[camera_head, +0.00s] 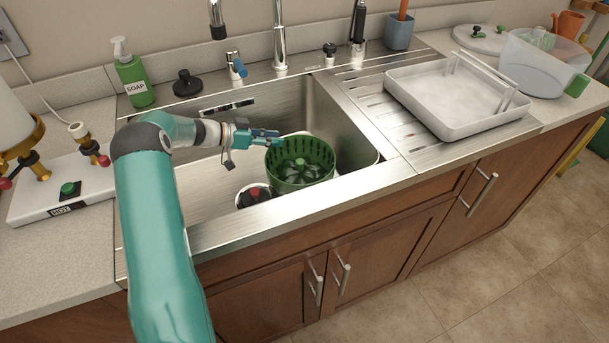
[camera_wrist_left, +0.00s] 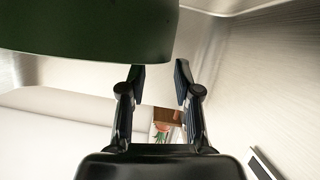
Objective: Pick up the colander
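The colander (camera_head: 300,165) is a dark green, round, slotted tub sitting in the sink, with several greenish, shiny items inside. My left gripper (camera_head: 268,137) is at its upper left rim. In the left wrist view the two black fingers (camera_wrist_left: 160,72) are apart with nothing clearly held between them. The dark green colander (camera_wrist_left: 85,30) fills the upper left there, and its edge meets the tip of the left finger. I cannot tell whether they touch. My right gripper is not in view.
The sink (camera_head: 210,205) has a raised metal front edge. A white round container (camera_head: 240,196) with dark and red contents stands left of the colander. Faucets (camera_head: 280,40) rise behind. A white tray (camera_head: 450,95) lies on the drainboard to the right. A green soap bottle (camera_head: 133,75) stands back left.

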